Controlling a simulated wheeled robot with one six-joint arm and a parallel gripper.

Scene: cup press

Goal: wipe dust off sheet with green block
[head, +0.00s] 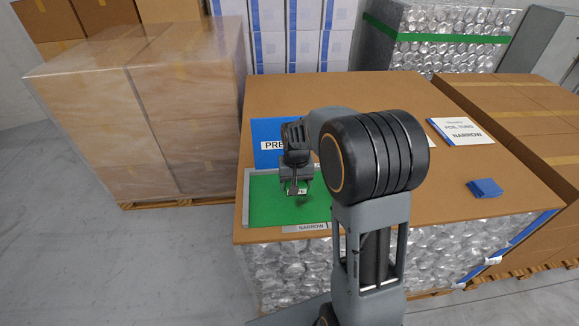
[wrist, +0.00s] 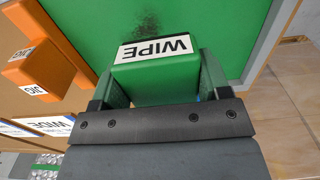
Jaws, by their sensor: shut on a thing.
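My gripper (head: 298,191) is shut on the green block (wrist: 165,83), which has a white label reading WIPE. In the head view the gripper is over the green sheet (head: 265,205), and the block is mostly hidden by the fingers. In the wrist view the sheet (wrist: 215,25) lies beyond the block, and a dark patch of dust (wrist: 145,25) shows on it just past the block. I cannot tell whether the block touches the sheet. My arm hides the sheet's right part in the head view.
A blue panel (head: 266,132) lies behind the sheet, partly covered by my arm. A NARROW label (head: 304,228) is at the sheet's front edge. A white card (head: 461,131) and a blue block (head: 485,188) are on the table's right. Orange blocks (wrist: 32,63) show in the wrist view.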

